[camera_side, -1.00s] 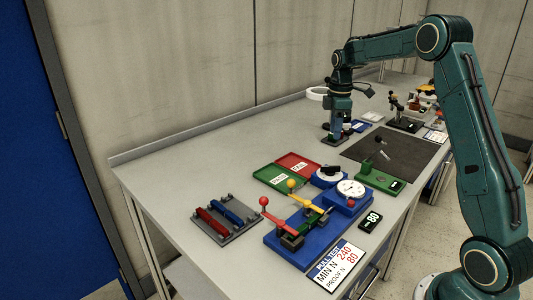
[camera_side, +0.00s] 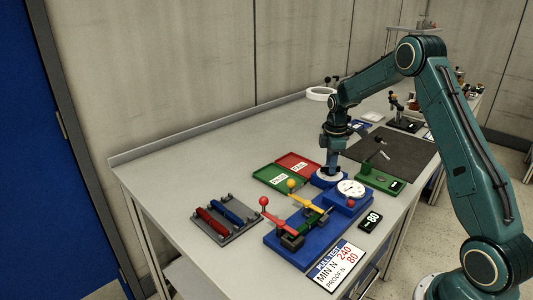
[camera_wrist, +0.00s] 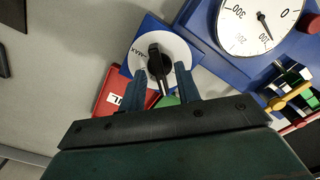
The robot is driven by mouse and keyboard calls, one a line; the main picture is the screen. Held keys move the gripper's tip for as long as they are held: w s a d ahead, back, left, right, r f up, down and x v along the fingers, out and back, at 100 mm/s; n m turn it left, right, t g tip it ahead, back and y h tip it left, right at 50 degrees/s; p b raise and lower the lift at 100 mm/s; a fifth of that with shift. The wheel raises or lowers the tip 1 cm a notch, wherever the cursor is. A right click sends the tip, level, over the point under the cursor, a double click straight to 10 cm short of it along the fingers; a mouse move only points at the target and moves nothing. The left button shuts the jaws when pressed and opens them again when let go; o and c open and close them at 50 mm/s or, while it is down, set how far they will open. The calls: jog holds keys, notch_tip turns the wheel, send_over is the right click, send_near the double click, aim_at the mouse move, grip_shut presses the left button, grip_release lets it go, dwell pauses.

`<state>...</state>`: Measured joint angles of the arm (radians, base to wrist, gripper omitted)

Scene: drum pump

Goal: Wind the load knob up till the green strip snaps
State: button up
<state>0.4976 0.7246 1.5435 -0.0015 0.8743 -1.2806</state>
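The load knob (camera_wrist: 157,62) is a black bar handle on a round white disc marked MAX, on a blue block. My gripper (camera_wrist: 160,70) is open over it in the wrist view, one finger on each side of the handle, with gaps showing. In the side view my gripper (camera_side: 331,170) points down at the knob's disc and hides the handle. The blue pull-test fixture (camera_side: 282,244) has a red-knobbed and a yellow lever. A green piece (camera_side: 300,222) shows between its clamps; whether it is whole is too small to tell. The dial gauge (camera_side: 352,188) stands beside the knob.
Green PASS (camera_side: 270,183) and red FAIL (camera_side: 305,163) trays lie behind the fixture. A rack (camera_side: 222,228) with red and blue strips stands left. A display reading 80 (camera_side: 371,221) and a PULL TEST card (camera_side: 338,267) lie in front. The bench's left end is clear.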

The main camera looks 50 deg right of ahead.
jog(key=shift+f, duration=0.15)
grip_shut()
